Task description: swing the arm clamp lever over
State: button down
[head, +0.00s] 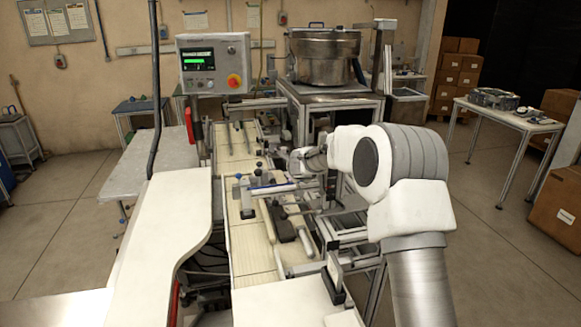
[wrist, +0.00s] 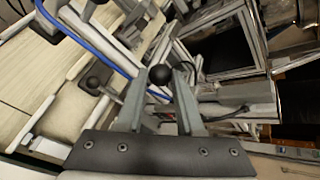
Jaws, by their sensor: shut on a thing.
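The arm clamp lever shows in the wrist view as a black ball knob (wrist: 160,74) at the upper middle. The tips of my gripper (wrist: 162,82) stand on either side of this knob and are shut on it. The rest of the lever is mostly hidden behind the fingers and the dark palm bar. In the head view my gripper (head: 296,161) is small, at the end of my white arm over the machine's right side. The held knob cannot be made out there.
The pale conveyor (head: 243,262) and metal frame rails (head: 335,240) lie close by. A control panel (head: 213,63) and steel bowl (head: 324,55) stand behind.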

jog(key=shift+d+r+y, duration=0.1)
jog(key=shift+r+y, duration=0.1)
jog(key=shift+y, duration=0.1)
jog(key=shift+w, duration=0.1)
jog(key=c, duration=0.5)
grip_release()
jog(key=shift+d+f, duration=0.1)
jog(key=shift+d, duration=0.05)
jog(key=v, duration=1.7)
jog(key=shift+r, duration=0.2)
